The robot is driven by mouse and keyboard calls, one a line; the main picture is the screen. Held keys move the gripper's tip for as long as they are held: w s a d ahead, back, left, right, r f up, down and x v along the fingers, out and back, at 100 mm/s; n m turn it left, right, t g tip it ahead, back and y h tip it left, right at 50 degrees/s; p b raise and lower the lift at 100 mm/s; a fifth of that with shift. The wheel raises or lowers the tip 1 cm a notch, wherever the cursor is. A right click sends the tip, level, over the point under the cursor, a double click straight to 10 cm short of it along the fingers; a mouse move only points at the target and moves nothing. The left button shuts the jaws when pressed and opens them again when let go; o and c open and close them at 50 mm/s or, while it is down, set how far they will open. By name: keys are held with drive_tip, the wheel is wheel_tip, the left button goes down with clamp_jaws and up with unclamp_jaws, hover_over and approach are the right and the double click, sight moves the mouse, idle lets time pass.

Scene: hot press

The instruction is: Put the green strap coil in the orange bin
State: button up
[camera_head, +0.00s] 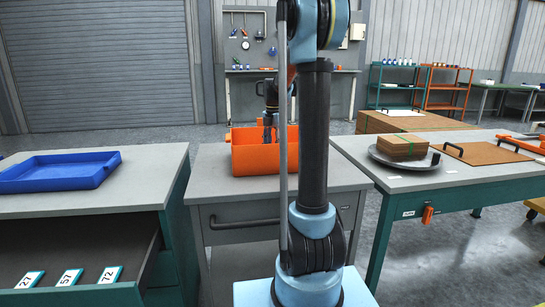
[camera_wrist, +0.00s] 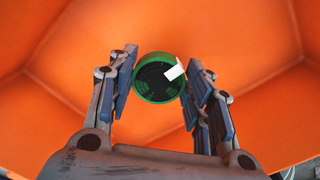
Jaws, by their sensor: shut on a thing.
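The green strap coil (camera_wrist: 159,92) shows in the wrist view between the two fingers of my gripper (camera_wrist: 158,85), with a white tag on its upper right side. My gripper is shut on the coil. The orange walls of the bin (camera_wrist: 60,45) fill the background of the wrist view. In the head view the orange bin (camera_head: 251,158) stands on the grey middle cabinet, and my gripper (camera_head: 268,136) reaches down into it. My arm hides the bin's right part, and the coil cannot be seen in the head view.
A blue tray (camera_head: 75,180) lies on the left cabinet, above an open drawer with numbered tags. The right table (camera_head: 455,178) bears a round metal plate (camera_head: 404,163) with a brown block on it and a brown board. The middle cabinet top (camera_head: 212,180) is bare around the bin.

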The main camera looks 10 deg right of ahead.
drive_tip(key=shift+f, duration=1.95)
drive_tip(key=o, duration=1)
wheel_tip(320, 180, up, 12)
drive_tip(key=shift+r, duration=0.1)
